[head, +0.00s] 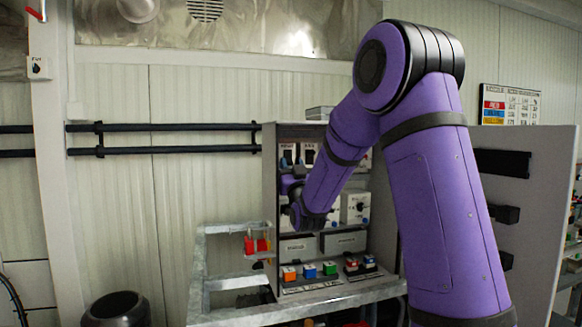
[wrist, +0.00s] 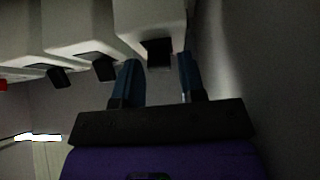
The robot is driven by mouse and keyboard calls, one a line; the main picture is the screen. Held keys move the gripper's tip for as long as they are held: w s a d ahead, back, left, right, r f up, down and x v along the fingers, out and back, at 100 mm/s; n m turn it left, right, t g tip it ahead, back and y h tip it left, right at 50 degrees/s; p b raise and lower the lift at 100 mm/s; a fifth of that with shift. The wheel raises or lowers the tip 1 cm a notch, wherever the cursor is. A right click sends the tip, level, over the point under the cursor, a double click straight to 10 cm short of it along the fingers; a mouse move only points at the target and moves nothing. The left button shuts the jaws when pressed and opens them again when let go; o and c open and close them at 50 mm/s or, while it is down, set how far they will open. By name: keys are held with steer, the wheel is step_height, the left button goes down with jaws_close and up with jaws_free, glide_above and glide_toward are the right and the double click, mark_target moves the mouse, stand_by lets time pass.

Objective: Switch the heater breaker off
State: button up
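The open electrical cabinet (head: 270,170) stands on a metal frame, with a row of white breakers inside. In the wrist view one white breaker (wrist: 150,18) has a dark lever (wrist: 159,52). My gripper (wrist: 160,72) has its two blue fingers apart, one on each side of that lever, with a gap visible around it. In the head view my gripper is at the cabinet's left side, below a labelled top-left switch (head: 287,150), and is partly hidden by my wrist. I cannot read for sure which breaker is the heater's.
Neighbouring breakers with dark levers (wrist: 104,68) sit close to the left; a grey cabinet wall (wrist: 240,60) is close on the right. Coloured switches (head: 309,270) line the cabinet's bottom. Red padlocks (head: 257,244) hang at left. The cabinet door (head: 540,220) stands open at right.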

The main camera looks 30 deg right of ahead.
steer(key=shift+o, duration=0.7)
steer(key=v, duration=1.1)
